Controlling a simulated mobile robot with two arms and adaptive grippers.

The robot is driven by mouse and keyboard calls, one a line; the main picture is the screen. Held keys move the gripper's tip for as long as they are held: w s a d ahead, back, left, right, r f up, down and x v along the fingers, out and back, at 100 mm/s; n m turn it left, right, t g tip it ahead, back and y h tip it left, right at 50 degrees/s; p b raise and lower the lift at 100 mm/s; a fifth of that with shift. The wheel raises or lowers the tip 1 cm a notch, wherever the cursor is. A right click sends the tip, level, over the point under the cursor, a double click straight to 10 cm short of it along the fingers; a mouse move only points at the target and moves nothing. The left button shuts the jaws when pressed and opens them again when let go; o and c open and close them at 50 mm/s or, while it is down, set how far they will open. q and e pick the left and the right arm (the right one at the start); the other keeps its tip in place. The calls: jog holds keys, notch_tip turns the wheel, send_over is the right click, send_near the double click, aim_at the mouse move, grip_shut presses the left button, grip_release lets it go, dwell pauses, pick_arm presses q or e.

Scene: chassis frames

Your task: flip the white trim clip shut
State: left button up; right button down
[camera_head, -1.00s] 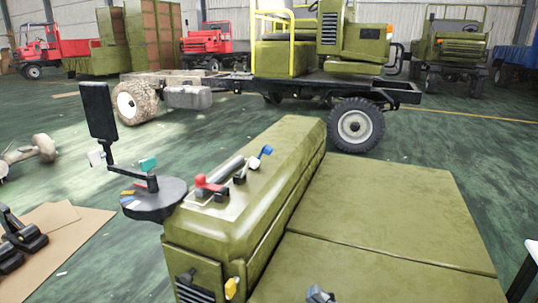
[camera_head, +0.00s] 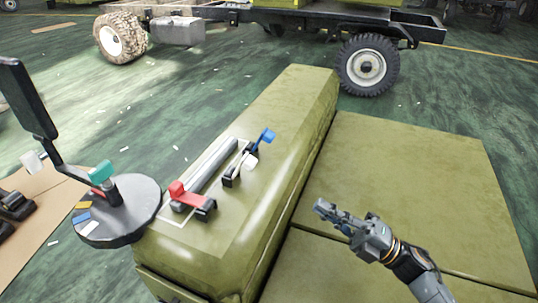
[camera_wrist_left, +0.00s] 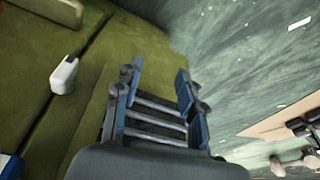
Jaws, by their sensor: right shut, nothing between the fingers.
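A small white clip (camera_head: 251,161) stands on top of the olive console in the head view, beside a black mount and just in front of a blue clip (camera_head: 266,137). Its exact angle is hard to tell. My right gripper (camera_head: 322,207) is shut and empty above the flat olive panel, to the right of the console and apart from the clip. My left gripper is outside the head view. In the left wrist view my left gripper (camera_wrist_left: 160,78) is open and empty, its fingers spread. A white piece (camera_wrist_left: 64,75) stands on a green surface left of those fingers; I cannot tell whether it is the clip.
A red clip (camera_head: 190,196) and a grey bar (camera_head: 207,165) sit on the olive console (camera_head: 288,105). A round black tray (camera_head: 130,222) with a dark screen (camera_head: 25,98) on an arm stands to its left. The olive panel (camera_head: 420,170) at right is mostly clear.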

pick_arm(q)
jog(key=shift+s, duration=0.1)
pick_arm(e)
jog(key=shift+s+r, duration=0.1)
jog(key=shift+s, duration=0.1)
jog(key=p+x, duration=0.1)
jog(key=x, duration=1.1)
jog(key=shift+w+a+r, duration=0.15)
jog(key=shift+a, duration=0.2)
jog(key=shift+w+a+r, duration=0.25)
jog(key=shift+a, duration=0.3)
pick_arm(q)
jog(key=f, duration=0.4)
jog(key=shift+s, duration=0.25)
jog(key=shift+r, duration=0.1)
pick_arm(e)
jog(key=shift+r, duration=0.15)
